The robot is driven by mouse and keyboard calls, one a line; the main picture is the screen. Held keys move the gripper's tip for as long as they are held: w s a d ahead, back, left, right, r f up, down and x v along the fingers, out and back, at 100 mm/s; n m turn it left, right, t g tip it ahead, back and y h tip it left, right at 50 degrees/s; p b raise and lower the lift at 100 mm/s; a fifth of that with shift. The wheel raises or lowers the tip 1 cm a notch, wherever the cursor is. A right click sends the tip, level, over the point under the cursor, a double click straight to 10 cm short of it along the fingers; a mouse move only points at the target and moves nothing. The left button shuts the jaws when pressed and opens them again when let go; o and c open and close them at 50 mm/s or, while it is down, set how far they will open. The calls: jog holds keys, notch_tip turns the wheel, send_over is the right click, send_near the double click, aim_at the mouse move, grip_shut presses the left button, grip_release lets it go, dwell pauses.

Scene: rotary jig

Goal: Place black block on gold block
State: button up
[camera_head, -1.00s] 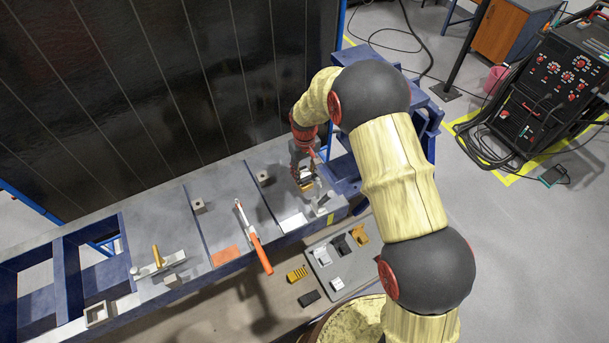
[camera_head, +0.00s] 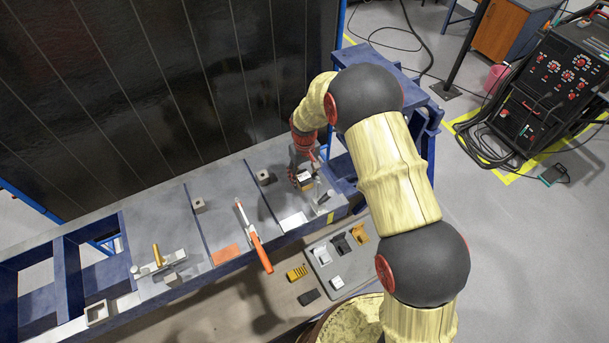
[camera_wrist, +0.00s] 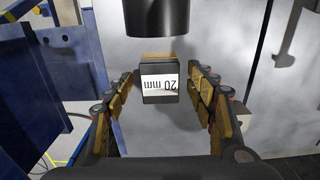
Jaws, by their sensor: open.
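A black block (camera_wrist: 160,97) with a white "20 mm" label on its face is in the middle of the wrist view. A gold block (camera_wrist: 158,57) shows as a strip just beyond its upper edge; the black block appears to rest against or on it, but the contact is hidden. My gripper (camera_wrist: 162,76) is open, its fingers on either side of the black block with a gap on both sides. In the head view my gripper (camera_head: 304,170) is low over the right part of the bench, right at the small blocks, which are partly hidden.
A dark cylinder (camera_wrist: 157,16) hangs close beyond the blocks. An orange-handled clamp (camera_head: 256,247) lies left on the bench (camera_head: 160,208). Below, a grey tray (camera_head: 322,257) holds several small blocks; a gold piece (camera_head: 297,273) and a dark piece (camera_head: 309,297) lie beside it.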

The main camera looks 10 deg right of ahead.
jog(key=shift+r, duration=0.1)
notch_tip(320, 180, up, 12)
jog(key=b, duration=0.1)
jog(key=shift+b, duration=0.4)
notch_tip(320, 180, up, 9)
jog(key=t, duration=0.1)
send_over(305, 177)
jog(key=s+d, duration=0.3)
jog(key=s+d+r+m+t, duration=0.15)
jog(key=s+d+r, duration=0.25)
jog(key=s+r, duration=0.5)
jog(key=s+d+r+m+t, duration=0.1)
jog(key=s+d+r, duration=0.1)
jog(key=s, duration=0.8)
jog(key=s+d+r+m+t, duration=0.2)
jog(key=s+r, duration=0.3)
jog(key=s, duration=0.5)
jog(key=shift+s+d, duration=0.4)
jog(key=shift+d, duration=0.25)
